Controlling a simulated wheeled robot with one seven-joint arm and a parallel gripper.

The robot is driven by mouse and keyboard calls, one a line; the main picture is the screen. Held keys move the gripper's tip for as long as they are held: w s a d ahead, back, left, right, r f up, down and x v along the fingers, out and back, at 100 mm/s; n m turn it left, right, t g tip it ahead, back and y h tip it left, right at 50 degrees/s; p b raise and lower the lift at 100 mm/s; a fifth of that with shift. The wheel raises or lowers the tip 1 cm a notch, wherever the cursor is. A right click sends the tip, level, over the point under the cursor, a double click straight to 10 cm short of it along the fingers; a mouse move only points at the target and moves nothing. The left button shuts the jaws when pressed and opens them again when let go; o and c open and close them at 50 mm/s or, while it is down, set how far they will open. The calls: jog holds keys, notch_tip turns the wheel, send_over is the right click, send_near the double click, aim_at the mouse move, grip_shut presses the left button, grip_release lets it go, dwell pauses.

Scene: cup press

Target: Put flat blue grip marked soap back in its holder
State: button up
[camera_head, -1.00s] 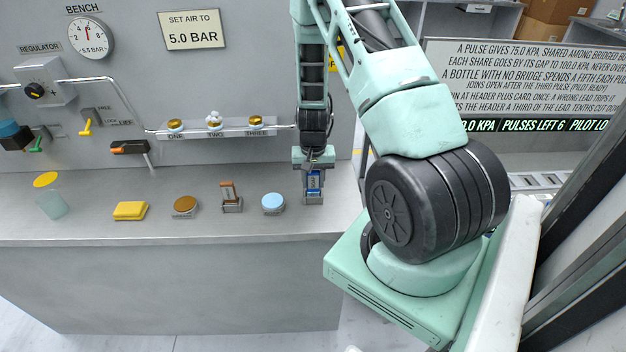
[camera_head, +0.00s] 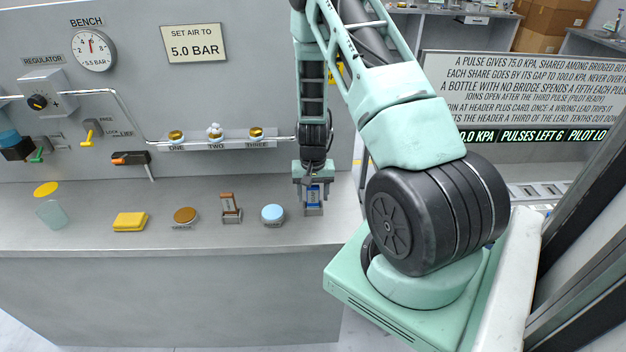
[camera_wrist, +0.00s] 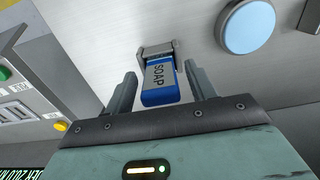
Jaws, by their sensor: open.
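The blue soap piece (camera_wrist: 160,82), with a grey face marked SOAP, sits upright in a small grey holder (camera_wrist: 155,50) in the wrist view. In the head view the soap (camera_head: 314,192) stands in its holder (camera_head: 314,211) at the right end of the bench row. My gripper (camera_wrist: 158,82) is open, with one finger on each side of the soap. Gaps show between the soap and both fingers in the wrist view. In the head view my gripper (camera_head: 313,186) points down over the holder and partly hides the soap's top.
A light blue round disc (camera_head: 273,212) stands close to the left of the holder. A brown piece in a holder (camera_head: 230,206), a brown disc (camera_head: 185,215) and a yellow block (camera_head: 130,221) follow further left. The bench front edge (camera_head: 150,252) is near.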

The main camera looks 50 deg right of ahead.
notch_tip(320, 180, up, 12)
jog(key=b, duration=0.2)
jog(key=shift+b, duration=0.35)
jog(key=a+r+n+y, duration=0.1)
jog(key=a+r+n, duration=0.25)
jog(key=a, duration=0.85)
jog(key=a+r+n, duration=0.3)
jog(key=a+n, duration=0.1)
jog(key=a, duration=0.8)
jog(key=s+a+r+n, duration=0.2)
jog(key=s+a+n, duration=0.3)
jog(key=s+a, duration=0.3)
jog(key=s+a+r+n, duration=0.3)
jog(key=s+a+n, duration=0.2)
jog(key=s+a, duration=0.3)
jog(key=shift+s+a+r, duration=0.3)
jog(key=shift+s+r, duration=0.05)
jog(key=shift+s, duration=0.25)
notch_tip(320, 180, down, 3)
jog(key=b, duration=0.3)
jog(key=shift+w, duration=0.1)
